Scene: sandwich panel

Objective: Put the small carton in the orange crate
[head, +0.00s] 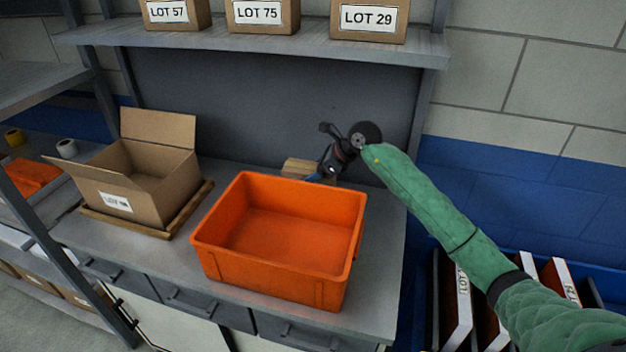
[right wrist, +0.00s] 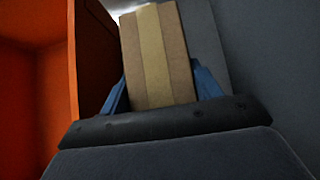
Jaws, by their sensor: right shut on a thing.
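The small carton (head: 296,166) is brown with a lighter tape strip. In the head view it shows just behind the far wall of the orange crate, partly hidden by the crate and my gripper. My right gripper (head: 314,176) is shut on it. In the right wrist view the carton (right wrist: 157,55) sits between the two blue fingers (right wrist: 160,88). The orange crate (head: 264,284) stands on the grey bench, open at the top and empty inside. Its orange wall (right wrist: 88,60) is close beside the carton at left in the wrist view. My left gripper is out of view.
An open cardboard box (head: 148,190) stands on a wooden tray (head: 190,212) left of the crate. A shelf (head: 250,42) with labelled boxes hangs above, with a grey back panel below it. A blue bin (head: 590,268) with binders is at lower right.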

